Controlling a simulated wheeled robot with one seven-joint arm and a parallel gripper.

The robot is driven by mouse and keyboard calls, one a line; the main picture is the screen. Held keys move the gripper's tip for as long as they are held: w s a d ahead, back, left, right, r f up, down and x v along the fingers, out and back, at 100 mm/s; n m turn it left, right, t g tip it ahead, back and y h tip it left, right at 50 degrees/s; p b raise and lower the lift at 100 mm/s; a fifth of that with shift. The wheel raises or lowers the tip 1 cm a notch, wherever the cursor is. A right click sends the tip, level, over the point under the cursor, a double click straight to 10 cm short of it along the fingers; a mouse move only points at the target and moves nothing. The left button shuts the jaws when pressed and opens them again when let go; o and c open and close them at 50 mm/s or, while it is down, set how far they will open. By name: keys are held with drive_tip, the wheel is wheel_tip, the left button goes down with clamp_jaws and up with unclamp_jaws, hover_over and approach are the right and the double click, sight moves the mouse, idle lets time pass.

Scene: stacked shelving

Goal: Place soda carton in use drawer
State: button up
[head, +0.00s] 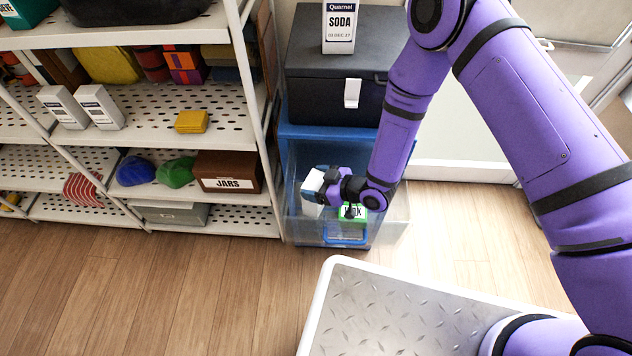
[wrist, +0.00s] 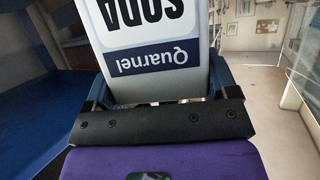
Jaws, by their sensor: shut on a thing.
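The soda carton (wrist: 145,30) is white with a dark Quarnel band. It fills the space between the fingers of my gripper (wrist: 158,92) in the wrist view, its lettering upside down there. In the head view the carton (head: 311,185) shows as a small white block at the left end of my gripper (head: 325,186), which is shut on it. Both are over the open clear drawer (head: 392,222) at the foot of the blue unit.
Another soda carton (head: 339,27) stands on a black box (head: 325,85) on the blue unit (head: 325,132). White shelves on the left hold two pale cartons (head: 82,106), a yellow block (head: 191,122) and a brown JARS box (head: 227,171). Wooden floor in front is clear.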

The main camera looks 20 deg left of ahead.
drive_tip(key=shift+f, duration=0.1)
drive_tip(key=o, duration=1.3)
drive_tip(key=shift+o, duration=0.2)
drive_tip(key=shift+d+r, duration=0.1)
drive_tip(key=shift+r, duration=0.1)
drive_tip(key=v, duration=0.7)
drive_tip(key=shift+d, duration=0.15)
